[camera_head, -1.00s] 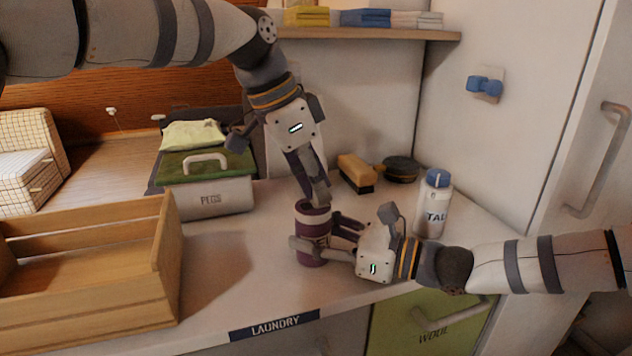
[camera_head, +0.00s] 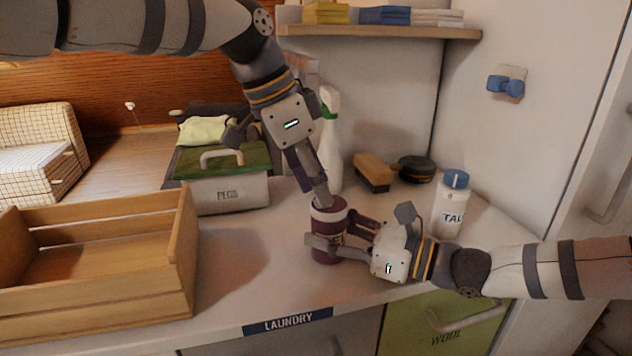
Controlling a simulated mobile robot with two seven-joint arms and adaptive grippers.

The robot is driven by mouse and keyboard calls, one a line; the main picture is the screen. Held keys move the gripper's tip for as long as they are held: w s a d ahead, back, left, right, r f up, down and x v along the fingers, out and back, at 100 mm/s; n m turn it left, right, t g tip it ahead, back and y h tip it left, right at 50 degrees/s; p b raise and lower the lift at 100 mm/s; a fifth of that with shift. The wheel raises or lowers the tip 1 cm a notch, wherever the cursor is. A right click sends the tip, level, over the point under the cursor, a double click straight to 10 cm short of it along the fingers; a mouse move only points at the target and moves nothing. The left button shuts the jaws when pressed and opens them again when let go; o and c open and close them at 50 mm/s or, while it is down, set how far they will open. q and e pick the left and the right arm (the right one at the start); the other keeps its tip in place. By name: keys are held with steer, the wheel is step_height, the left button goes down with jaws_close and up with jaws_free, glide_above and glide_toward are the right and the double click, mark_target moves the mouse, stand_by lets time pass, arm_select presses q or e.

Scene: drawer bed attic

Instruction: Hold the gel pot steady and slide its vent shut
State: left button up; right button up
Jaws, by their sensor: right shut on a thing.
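The gel pot (camera_head: 327,217) is a dark purple cylinder with a pale band, upright on the white counter. My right gripper (camera_head: 335,243) is shut around its body from the right, one finger across the front. My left gripper (camera_head: 318,195) points down from above, with its fingertips at the pot's top. Its fingers look close together, but I cannot tell whether they grip anything. The vent on the pot's top is too small and too covered by the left fingertips to make out.
A wooden crate (camera_head: 183,262) stands at the left, with a PEGS box (camera_head: 230,194) behind it. A white spray bottle (camera_head: 331,150), a brush (camera_head: 373,172), a dark round tin (camera_head: 417,168) and a talc bottle (camera_head: 449,207) stand behind and right of the pot.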

arm_select(q)
steer(key=v, duration=1.1)
steer(key=shift+r, duration=0.25)
steer(key=shift+a, duration=0.15)
arm_select(e)
steer(key=o, duration=1.3)
steer(key=shift+o, duration=0.2)
